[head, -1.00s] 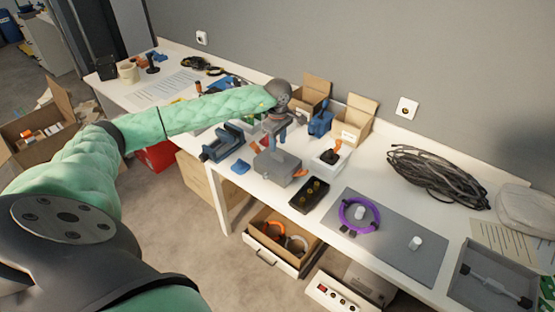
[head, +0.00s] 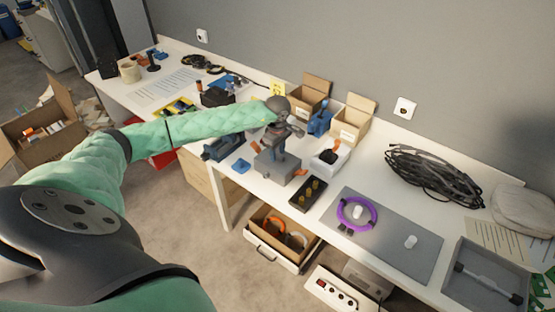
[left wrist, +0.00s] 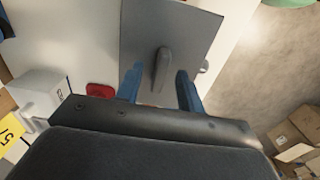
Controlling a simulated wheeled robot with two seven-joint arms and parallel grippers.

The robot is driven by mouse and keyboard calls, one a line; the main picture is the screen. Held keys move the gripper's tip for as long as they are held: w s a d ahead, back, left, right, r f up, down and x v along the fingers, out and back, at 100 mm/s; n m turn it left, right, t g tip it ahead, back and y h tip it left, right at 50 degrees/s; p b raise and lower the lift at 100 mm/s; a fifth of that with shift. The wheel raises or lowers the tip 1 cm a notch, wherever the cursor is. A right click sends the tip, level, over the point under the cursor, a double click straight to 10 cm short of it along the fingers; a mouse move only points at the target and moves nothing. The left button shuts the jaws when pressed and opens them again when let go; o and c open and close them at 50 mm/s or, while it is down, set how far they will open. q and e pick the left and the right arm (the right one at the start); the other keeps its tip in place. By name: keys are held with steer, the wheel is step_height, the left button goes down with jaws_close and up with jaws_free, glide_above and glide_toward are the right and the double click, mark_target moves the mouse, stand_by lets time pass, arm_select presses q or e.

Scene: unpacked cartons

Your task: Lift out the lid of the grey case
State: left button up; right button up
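The grey case (head: 273,176) stands on the white table, left of a black tray with brass-coloured pieces. In the left wrist view its flat grey lid (left wrist: 196,30) fills the upper middle, with a raised grey handle (left wrist: 162,70) on it. My left gripper (head: 275,151) is right above the case in the head view. In the left wrist view my left gripper (left wrist: 159,86) is open, its two blue fingers apart, with the handle between their tips or just beyond. I cannot tell whether the fingers touch the lid. My right gripper is not in view.
A blue vise (head: 222,146) stands left of the case, and a white box (head: 328,160) stands to its right. The black tray (head: 308,193) is close on the right. Open cardboard boxes (head: 350,124) stand behind. A grey mat with a purple ring (head: 357,213) lies farther right.

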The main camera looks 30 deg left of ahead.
mark_target(278, 154)
arm_select(q)
jaws_close()
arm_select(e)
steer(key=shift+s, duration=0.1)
